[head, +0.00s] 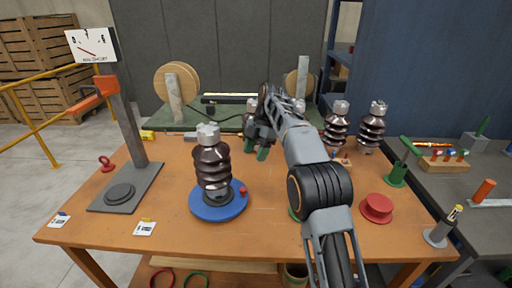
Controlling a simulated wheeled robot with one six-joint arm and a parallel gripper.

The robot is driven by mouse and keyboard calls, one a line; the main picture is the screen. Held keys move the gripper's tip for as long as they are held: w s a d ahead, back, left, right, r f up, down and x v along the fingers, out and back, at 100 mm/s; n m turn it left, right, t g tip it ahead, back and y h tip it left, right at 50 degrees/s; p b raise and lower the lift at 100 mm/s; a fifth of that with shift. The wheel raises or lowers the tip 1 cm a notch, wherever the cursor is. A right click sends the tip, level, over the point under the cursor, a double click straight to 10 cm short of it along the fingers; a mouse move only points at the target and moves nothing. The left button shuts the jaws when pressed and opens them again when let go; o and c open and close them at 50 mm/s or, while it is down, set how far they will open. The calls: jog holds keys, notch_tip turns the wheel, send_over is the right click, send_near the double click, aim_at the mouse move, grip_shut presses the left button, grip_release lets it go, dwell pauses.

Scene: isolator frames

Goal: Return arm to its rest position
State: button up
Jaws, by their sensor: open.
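My arm reaches in from the bottom right of the head view. My gripper (262,146) hangs over the back middle of the wooden table (165,232), with its fingers pointing down. It is open. A brown ribbed insulator (212,168) with a grey metal cap stands upright on a round blue base (233,208) at the front middle, to the left of my gripper and apart from it. Another insulator is partly hidden behind the gripper, so I cannot tell whether they touch.
Two more insulators (336,128) (370,130) stand at the back right. A gauge stand (125,120) rises at the left. A red spool (376,208) and a green holder (397,174) are at the right. The table's front left is mostly clear, with two small cards (145,229).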

jog(key=shift+d+r, duration=0.1)
jog(key=shift+r, duration=0.15)
jog(key=s+d+f+m+t+h, duration=0.1)
jog(key=d+f+m, duration=0.15)
jog(key=m, duration=0.55)
jog(key=s+d+f+m+t, duration=0.1)
jog(key=s+f+m, duration=0.1)
jog(key=f+m, duration=0.35)
jog(key=s+d+r+m+t+p, duration=0.1)
jog(key=s+m, duration=0.3)
jog(key=s, duration=0.4)
jog(key=s+d+r+m+t+h+p, duration=0.1)
jog(key=s+d+m, duration=0.3)
jog(key=s, duration=0.4)
jog(key=s+d+r+m+t+h+p, duration=0.1)
jog(key=s+m, duration=0.3)
jog(key=s, duration=0.5)
jog(key=shift+d+r+t, duration=0.5)
jog(key=shift+d+t, duration=0.2)
jog(key=shift+d, duration=0.15)
